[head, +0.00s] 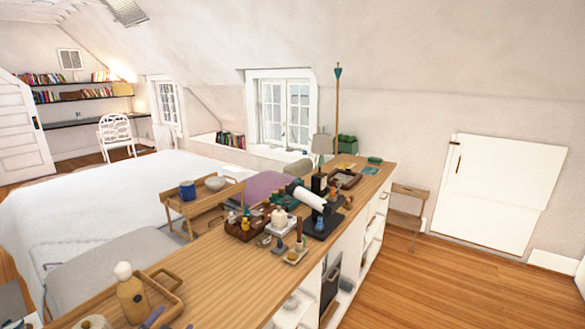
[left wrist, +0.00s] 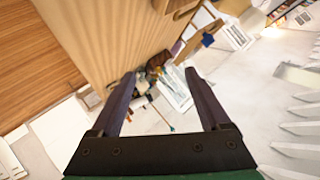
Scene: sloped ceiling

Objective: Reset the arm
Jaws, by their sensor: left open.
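My left gripper shows at the bottom edge of the head view (head: 171,322), where only its dark purple fingertips are in sight. They are near the front end of the long wooden counter (head: 205,262), close to a wooden tray (head: 172,303) with a bottle. In the left wrist view the gripper (left wrist: 160,76) has its two fingers well apart with nothing held between them. That view is strongly tilted, with the counter and its small objects beyond the fingers. My right gripper is in neither view.
On the counter stand an amber bottle with a pale top (head: 132,296), a dark tray of small items (head: 247,226) and a black stand with a white roll (head: 322,215). A bed (head: 80,205) lies to the left. Wooden floor (head: 450,275) is clear to the right.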

